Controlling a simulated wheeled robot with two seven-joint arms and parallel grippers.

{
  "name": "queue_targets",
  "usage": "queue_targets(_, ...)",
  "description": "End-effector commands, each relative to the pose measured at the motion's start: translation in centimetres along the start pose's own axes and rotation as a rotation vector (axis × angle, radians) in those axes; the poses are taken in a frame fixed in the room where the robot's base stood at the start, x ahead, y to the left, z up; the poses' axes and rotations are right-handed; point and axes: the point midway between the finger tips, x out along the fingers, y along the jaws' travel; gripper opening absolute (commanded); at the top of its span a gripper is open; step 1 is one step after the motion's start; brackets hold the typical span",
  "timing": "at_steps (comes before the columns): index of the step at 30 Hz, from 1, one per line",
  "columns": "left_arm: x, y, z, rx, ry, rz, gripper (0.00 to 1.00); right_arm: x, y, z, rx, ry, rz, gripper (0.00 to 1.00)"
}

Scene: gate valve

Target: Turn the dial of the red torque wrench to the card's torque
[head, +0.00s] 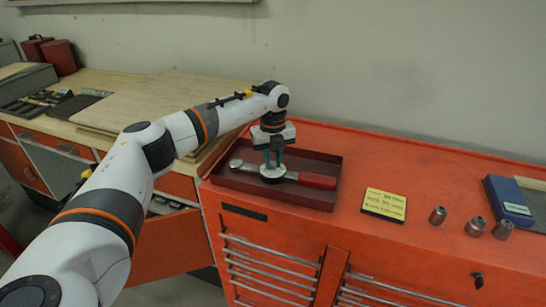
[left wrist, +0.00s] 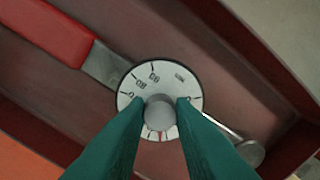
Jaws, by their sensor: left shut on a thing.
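The red torque wrench lies in a dark red tray (head: 232,181) on the orange cabinet, its red handle (head: 318,180) to the right and its grey head (head: 236,163) to the left. My left gripper (head: 273,165) points down over its middle. In the left wrist view the gripper (left wrist: 160,108) is shut on the grey knob (left wrist: 160,110) of the round white dial (left wrist: 135,82). The dial shows numbers, 80 and 83 among them; part of the scale is hidden by the fingers. The yellow card (head: 384,204) lies right of the tray; its writing is too small to read. My right gripper is not in view.
Several metal sockets (head: 475,226) stand right of the card, near a blue box (head: 508,200). A wooden board (head: 160,100) lies on the bench at the left. The cabinet top between tray and card is clear.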

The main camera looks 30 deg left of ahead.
Motion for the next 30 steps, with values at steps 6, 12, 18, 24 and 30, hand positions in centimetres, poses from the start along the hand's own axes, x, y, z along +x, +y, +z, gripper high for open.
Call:
queue_targets(6,-0.13,-0.01,-0.05,-0.119,0.001,0.0,0.0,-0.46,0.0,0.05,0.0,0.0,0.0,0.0)
queue_targets(12,-0.08,-0.02,-0.05,-0.177,0.001,0.0,0.0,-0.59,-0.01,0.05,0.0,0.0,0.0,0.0)
queue_targets(18,-0.05,-0.03,-0.06,-0.197,0.001,0.0,0.0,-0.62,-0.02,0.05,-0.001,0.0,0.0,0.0)
queue_targets(24,-0.04,-0.03,-0.06,-0.198,0.001,0.0,0.0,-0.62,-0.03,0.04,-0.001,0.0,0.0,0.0)
queue_targets(30,-0.03,-0.04,-0.05,-0.197,0.001,-0.001,0.33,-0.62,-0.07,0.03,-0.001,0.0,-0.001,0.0)
